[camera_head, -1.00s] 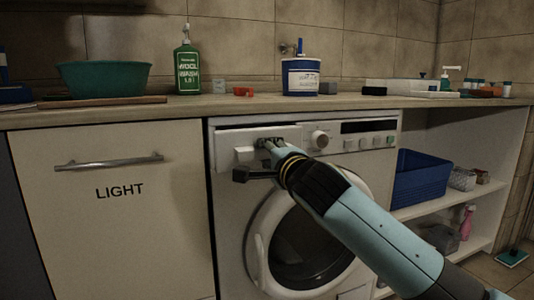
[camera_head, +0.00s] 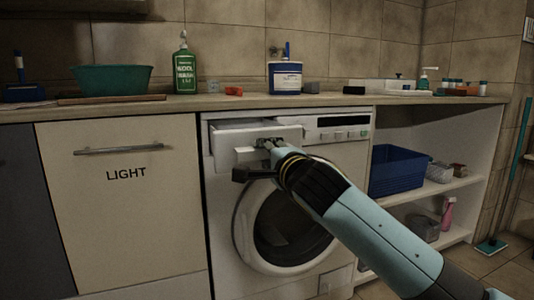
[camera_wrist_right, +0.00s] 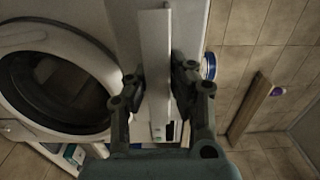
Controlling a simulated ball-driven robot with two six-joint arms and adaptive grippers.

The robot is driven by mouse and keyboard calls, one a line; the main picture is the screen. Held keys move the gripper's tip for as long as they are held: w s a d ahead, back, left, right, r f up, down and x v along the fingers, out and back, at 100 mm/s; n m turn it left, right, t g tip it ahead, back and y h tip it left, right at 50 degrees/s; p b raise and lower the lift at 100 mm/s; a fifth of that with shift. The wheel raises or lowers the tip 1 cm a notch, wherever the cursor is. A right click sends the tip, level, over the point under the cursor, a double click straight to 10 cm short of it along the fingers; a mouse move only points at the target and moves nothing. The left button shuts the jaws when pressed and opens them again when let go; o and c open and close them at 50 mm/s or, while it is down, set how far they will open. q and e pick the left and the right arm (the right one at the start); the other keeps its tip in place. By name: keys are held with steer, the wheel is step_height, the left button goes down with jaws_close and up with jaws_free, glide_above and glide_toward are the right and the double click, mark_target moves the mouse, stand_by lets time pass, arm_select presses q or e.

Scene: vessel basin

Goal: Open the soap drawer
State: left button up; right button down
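The white soap drawer (camera_head: 226,142) at the upper left of the washing machine (camera_head: 222,205) stands partly out, with a gap showing above its front in the head view. My right gripper (camera_head: 264,144) is at the drawer's front, its arm reaching in from the lower right. In the right wrist view the two dark fingers (camera_wrist_right: 158,80) lie on both sides of a pale panel of the drawer (camera_wrist_right: 154,45) and appear closed on it. The inside of the drawer is mostly hidden. My left gripper is not in view.
The round door (camera_head: 290,232) below is shut. A counter (camera_head: 330,101) above holds a green bottle (camera_head: 185,68), a green basin (camera_head: 112,77) and a blue-white tub (camera_head: 285,77). A cabinet marked LIGHT (camera_head: 125,215) is left; open shelves with a blue crate (camera_head: 397,172) are right.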

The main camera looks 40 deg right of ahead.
steer(key=c, duration=1.2)
jaws_free()
steer(key=shift+w+f, duration=0.1)
steer(key=shift+f, duration=0.5)
steer(key=shift+c, duration=0.2)
steer(key=shift+o, duration=0.2)
steer(key=shift+r, duration=0.2)
steer(key=v, duration=1.2)
